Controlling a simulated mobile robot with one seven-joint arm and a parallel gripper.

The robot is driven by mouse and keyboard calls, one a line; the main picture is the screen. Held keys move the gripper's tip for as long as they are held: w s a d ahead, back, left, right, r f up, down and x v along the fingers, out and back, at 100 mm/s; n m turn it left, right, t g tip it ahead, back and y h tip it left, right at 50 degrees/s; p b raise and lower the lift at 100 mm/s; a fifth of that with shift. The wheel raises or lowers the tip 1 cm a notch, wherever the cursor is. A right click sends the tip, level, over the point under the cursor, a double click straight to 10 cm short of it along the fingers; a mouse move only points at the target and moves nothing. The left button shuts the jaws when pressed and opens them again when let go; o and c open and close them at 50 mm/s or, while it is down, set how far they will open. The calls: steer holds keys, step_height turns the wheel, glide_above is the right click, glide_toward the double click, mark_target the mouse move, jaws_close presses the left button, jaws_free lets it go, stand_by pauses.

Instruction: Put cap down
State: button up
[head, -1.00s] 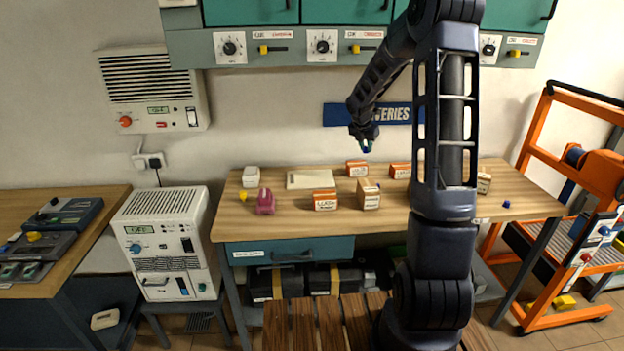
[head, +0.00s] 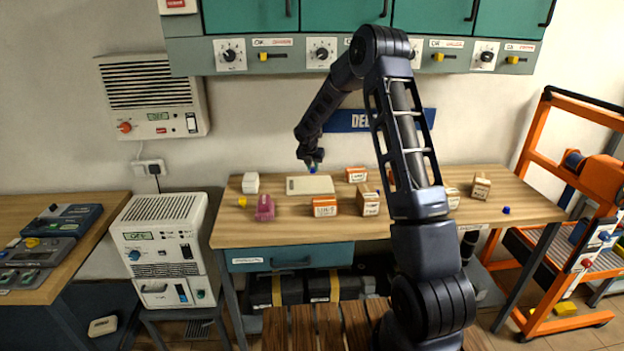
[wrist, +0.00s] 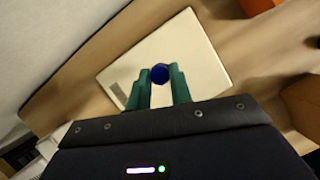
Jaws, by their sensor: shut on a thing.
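A small blue cap (wrist: 160,74) is held between the green fingertips of my gripper (wrist: 158,88) in the wrist view. In the head view my gripper (head: 312,165) hangs from the arm just above a flat cream plate (head: 297,187) on the wooden bench, with the blue cap (head: 313,170) at its tips. The cream plate also lies below the cap in the wrist view (wrist: 205,62). The gap between cap and plate is hard to judge. A second small blue cap (head: 506,210) lies on the bench's right side.
On the bench (head: 290,228) are a yellow cap (head: 242,202), a pink block (head: 265,208), a white block (head: 250,183) and several orange-and-white boxes (head: 325,206) right of the plate. An orange trolley (head: 540,150) stands at the right.

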mark_target(313, 183)
steer(key=shift+f, duration=2.35)
steer(key=shift+f, duration=0.15)
steer(key=o, duration=0.9)
